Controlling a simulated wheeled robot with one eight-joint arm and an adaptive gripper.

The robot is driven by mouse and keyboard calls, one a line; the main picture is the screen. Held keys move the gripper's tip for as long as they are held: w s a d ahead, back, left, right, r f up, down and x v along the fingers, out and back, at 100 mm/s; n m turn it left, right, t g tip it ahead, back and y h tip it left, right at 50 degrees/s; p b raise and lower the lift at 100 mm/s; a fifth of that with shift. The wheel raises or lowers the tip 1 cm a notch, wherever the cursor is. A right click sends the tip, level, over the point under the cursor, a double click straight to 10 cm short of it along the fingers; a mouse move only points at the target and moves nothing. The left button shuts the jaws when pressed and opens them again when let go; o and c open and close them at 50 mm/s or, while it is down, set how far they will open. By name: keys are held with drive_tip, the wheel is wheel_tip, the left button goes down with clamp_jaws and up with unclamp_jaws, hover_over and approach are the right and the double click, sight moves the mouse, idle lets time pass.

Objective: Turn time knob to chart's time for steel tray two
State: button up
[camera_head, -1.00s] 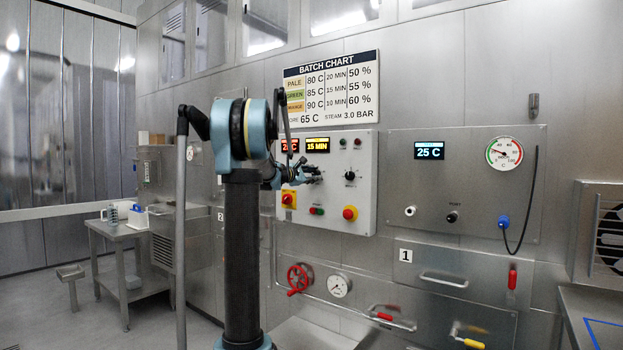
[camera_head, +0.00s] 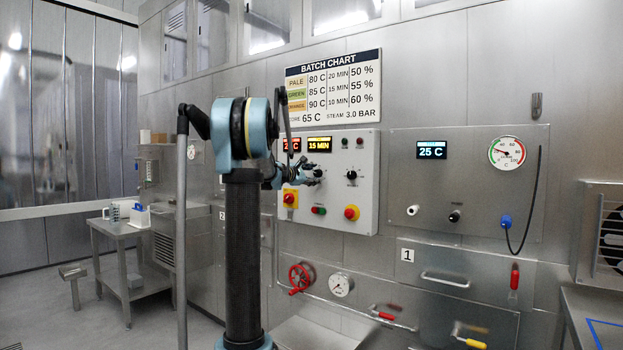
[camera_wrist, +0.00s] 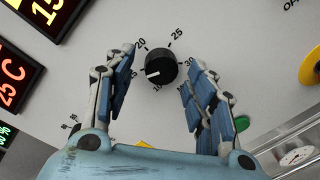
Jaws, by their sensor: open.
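The black time knob (camera_wrist: 160,64) is in the wrist view, with printed numbers around it, 20, 25 and 30 among them. Its white mark points lower left, toward a partly hidden number ending in 5. My gripper (camera_wrist: 158,62) is open, with one finger on each side of the knob; I cannot tell whether they touch it. In the head view my gripper (camera_head: 304,172) is at the control panel (camera_head: 334,205) and hides part of it. The time display (camera_head: 319,145) reads 15 MIN. The batch chart (camera_head: 334,87) lists 20, 15 and 10 MIN for pale, green and orange.
A second black knob (camera_head: 351,175) is to the right of my gripper. A panel with a 25 C display (camera_head: 432,150) and dial gauge (camera_head: 506,153) is farther right. A red valve wheel (camera_head: 300,278) is underneath.

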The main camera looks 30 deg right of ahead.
drive_tip(key=v, duration=1.1)
drive_tip(key=shift+a, duration=0.35)
